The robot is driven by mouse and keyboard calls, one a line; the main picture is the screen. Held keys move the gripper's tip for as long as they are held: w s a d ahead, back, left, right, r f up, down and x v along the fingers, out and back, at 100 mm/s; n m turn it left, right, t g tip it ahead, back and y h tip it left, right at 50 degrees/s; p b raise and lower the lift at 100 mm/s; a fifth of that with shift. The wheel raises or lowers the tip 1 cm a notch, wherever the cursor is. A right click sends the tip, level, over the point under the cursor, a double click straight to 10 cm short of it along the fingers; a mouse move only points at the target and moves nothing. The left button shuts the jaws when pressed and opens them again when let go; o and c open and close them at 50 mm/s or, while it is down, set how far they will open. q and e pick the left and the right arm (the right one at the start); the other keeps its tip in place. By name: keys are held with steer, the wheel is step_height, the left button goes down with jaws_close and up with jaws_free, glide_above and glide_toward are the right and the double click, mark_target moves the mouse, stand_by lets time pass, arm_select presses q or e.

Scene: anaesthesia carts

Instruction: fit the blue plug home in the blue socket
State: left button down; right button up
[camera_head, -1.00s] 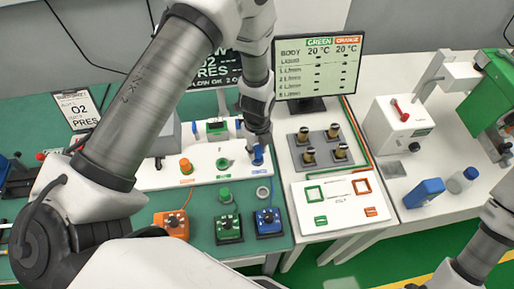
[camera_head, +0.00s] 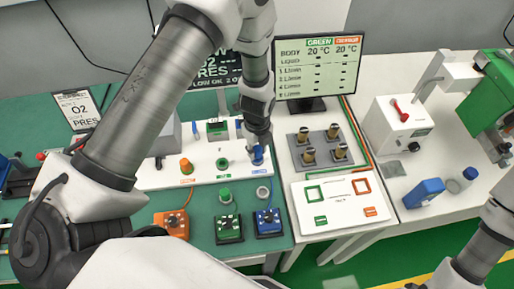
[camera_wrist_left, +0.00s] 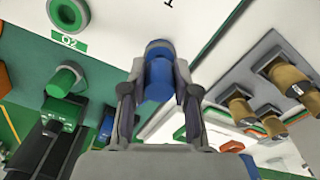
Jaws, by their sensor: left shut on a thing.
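The blue plug (camera_head: 258,158) is held by my left gripper (camera_head: 257,148) at the right end of the white panel (camera_head: 205,172). In the left wrist view the blue plug (camera_wrist_left: 159,80) sits between the two fingers of my left gripper (camera_wrist_left: 156,98), which are shut on it. The blue socket is otherwise hidden by the plug and gripper. My right gripper is out of view; only part of that arm shows at lower right.
An orange plug (camera_head: 186,166) and a green fitting (camera_head: 222,163) stand left on the panel. Orange (camera_head: 172,224), green (camera_head: 228,228) and blue (camera_head: 268,222) boxes line the front edge. The monitor (camera_head: 318,68) stands behind.

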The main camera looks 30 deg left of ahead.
mark_target(257, 147)
arm_select(q)
steer(key=shift+f+b, duration=0.7)
steer(key=shift+f, duration=0.35)
steer(key=c, duration=0.8)
jaws_free()
step_height(257, 147, up, 12)
steer(key=shift+w, duration=0.1)
